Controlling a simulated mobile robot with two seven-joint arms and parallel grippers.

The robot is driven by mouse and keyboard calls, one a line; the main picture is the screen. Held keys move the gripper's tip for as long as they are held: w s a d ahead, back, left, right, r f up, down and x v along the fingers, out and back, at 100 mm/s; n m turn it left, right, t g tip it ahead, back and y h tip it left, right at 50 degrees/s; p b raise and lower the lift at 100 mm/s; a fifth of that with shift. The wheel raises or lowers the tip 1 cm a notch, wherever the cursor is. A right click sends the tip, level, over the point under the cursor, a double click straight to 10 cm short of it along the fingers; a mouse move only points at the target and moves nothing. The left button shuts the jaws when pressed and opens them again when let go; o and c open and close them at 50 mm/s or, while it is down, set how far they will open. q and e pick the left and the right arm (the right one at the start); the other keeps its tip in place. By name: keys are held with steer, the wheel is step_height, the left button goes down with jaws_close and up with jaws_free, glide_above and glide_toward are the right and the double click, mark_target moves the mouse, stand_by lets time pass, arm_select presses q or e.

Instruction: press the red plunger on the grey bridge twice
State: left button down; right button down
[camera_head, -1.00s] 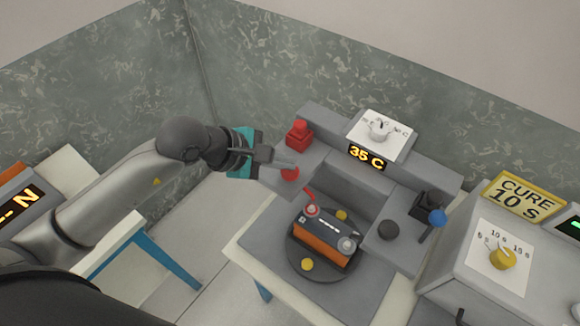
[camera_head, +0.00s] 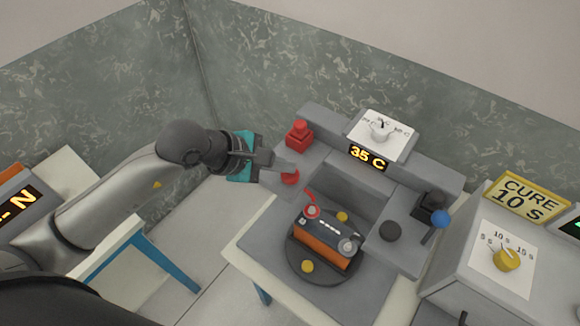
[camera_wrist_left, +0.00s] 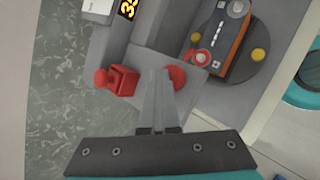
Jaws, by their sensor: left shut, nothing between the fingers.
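The grey bridge (camera_head: 318,177) stands on the table with a raised pad at each end. On its left pad is a round red plunger (camera_head: 290,178), partly covered by the fingers in the head view. A red block with a knob on top (camera_head: 299,134) stands behind it. My left gripper (camera_head: 294,170) is shut and empty, its tips at the plunger. In the left wrist view, the fingertips (camera_wrist_left: 160,76) appear just left of the red plunger (camera_wrist_left: 177,77). I cannot tell whether they touch it. The right gripper is not in view.
A battery (camera_head: 325,243) with red and grey terminals sits on a dark round plate before the bridge. A "35 C" display (camera_head: 367,157) is at the back.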

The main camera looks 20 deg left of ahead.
mark_target(283, 175)
arm_select(q)
steer(key=shift+r+p, duration=1)
steer(key=shift+r, duration=0.35)
step_height(283, 175, up, 5)
steer(key=p, duration=0.3)
steer(key=shift+a, duration=0.1)
stand_by(0.6)
